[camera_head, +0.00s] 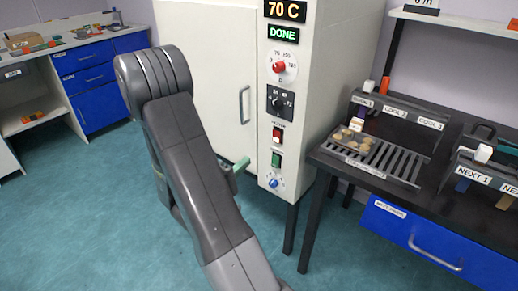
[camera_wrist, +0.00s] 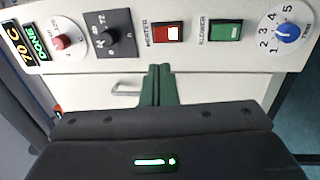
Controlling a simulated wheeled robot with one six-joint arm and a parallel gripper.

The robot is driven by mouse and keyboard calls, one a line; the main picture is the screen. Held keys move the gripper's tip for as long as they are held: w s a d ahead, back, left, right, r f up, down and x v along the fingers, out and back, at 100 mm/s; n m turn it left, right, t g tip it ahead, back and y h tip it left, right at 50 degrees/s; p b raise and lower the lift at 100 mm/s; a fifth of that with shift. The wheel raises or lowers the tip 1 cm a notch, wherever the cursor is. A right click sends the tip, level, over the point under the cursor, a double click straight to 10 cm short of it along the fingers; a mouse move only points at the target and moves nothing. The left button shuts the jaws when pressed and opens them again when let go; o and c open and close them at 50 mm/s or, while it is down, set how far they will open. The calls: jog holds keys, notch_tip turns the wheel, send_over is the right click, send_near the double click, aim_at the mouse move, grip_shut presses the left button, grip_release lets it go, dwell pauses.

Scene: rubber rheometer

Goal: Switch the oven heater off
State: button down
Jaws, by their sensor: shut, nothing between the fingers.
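The oven (camera_head: 210,65) is a tall white cabinet with a control panel on its right front edge. Its heater switch (camera_head: 277,134) is a red rocker in a dark frame; in the wrist view the switch (camera_wrist: 168,32) has a brighter, pinkish part at one side, and its label reads HEATER. The green blower switch (camera_head: 276,159) sits below it. My gripper (camera_head: 241,163) has green fingertips, shut and empty, left of the panel and in front of the oven. In the wrist view the gripper (camera_wrist: 159,72) points toward the heater switch, apart from it.
Displays read 70 C (camera_head: 285,10) and DONE (camera_head: 283,33). A red knob (camera_head: 279,67), black timer knob (camera_head: 279,102) and blue knob (camera_head: 273,183) share the panel. The door handle (camera_head: 244,105) is left of it. A dark bench (camera_head: 330,160) with a slatted rack stands right.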

aim_at(276, 134)
jog(key=b+x, duration=0.1)
jog(key=x, duration=1.2)
jog(key=shift+w+d, duration=0.15)
jog(key=shift+w, duration=0.05)
jog(key=shift+r, duration=0.15)
jog(key=shift+w+d+r+p, duration=0.2)
jog(key=shift+r+p, duration=0.15)
jog(key=shift+p, duration=0.85)
jog(key=shift+a+f+g+y, duration=0.1)
jog(key=shift+f+g+y, duration=0.15)
jog(key=shift+g+y, duration=0.05)
